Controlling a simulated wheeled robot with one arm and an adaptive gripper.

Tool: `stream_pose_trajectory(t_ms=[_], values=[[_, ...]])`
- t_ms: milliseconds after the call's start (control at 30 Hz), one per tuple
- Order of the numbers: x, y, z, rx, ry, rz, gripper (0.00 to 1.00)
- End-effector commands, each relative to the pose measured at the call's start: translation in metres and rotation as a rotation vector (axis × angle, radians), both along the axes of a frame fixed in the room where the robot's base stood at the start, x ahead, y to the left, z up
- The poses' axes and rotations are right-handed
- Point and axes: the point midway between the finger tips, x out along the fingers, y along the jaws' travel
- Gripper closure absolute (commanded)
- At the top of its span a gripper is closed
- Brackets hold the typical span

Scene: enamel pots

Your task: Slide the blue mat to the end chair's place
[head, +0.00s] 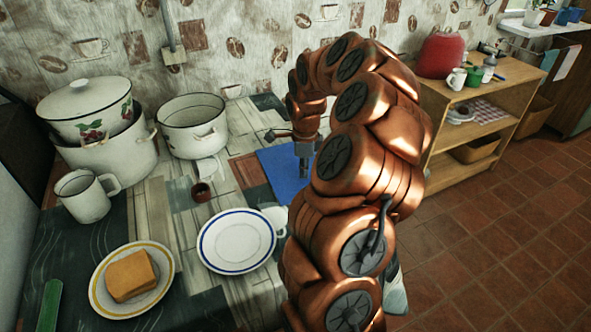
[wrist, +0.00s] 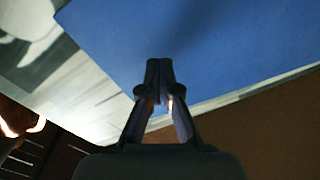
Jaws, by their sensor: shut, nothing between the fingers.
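The blue mat (head: 283,178) lies flat on the table in the head view, partly hidden behind my copper-coloured arm. It also fills the upper part of the wrist view (wrist: 220,50). My gripper (head: 303,172) points down over the mat in the head view. In the wrist view my gripper (wrist: 158,65) is shut and empty, with its fingertips over the blue mat near one edge. I cannot tell whether the tips touch it. No chair can be made out.
Enamel pots (head: 192,126) stand at the back. A plate with a bread-like block (head: 131,276) is at front left. A wooden shelf (head: 470,135) stands right, beyond tiled floor.

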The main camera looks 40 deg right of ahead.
Motion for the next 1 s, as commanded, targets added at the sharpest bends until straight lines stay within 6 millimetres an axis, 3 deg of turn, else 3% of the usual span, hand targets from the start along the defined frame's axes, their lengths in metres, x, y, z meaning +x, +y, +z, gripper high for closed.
stream_pose_trajectory(t_ms=[1000], values=[[0.000, 0.000, -0.016, 0.000, 0.000, 0.000, 1.00]])
